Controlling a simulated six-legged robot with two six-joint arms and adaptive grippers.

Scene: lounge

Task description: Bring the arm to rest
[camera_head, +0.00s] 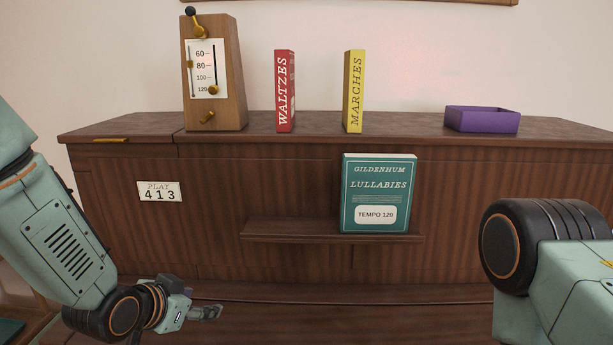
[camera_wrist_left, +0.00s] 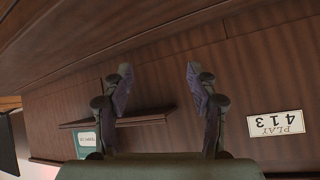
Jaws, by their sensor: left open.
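My left arm comes in from the left in the head view, and its gripper (camera_head: 207,312) is low in front of the piano (camera_head: 260,180). In the left wrist view the two fingers of my left gripper (camera_wrist_left: 160,95) stand apart with nothing between them. The wrist view is turned over, with the "PLAY 413" card (camera_wrist_left: 275,124) upside down at right. In the head view this card (camera_head: 160,191) is on the piano front, above the left gripper. My right arm (camera_head: 550,260) shows at the right edge, and its gripper is out of view.
A teal book (camera_head: 379,170) stands on the music ledge (camera_head: 290,230). On the piano top stand a metronome (camera_head: 228,95), a red book (camera_head: 284,90) and a yellow book (camera_head: 354,90), with a purple tray (camera_head: 482,120) at right. The space around the left gripper looks free.

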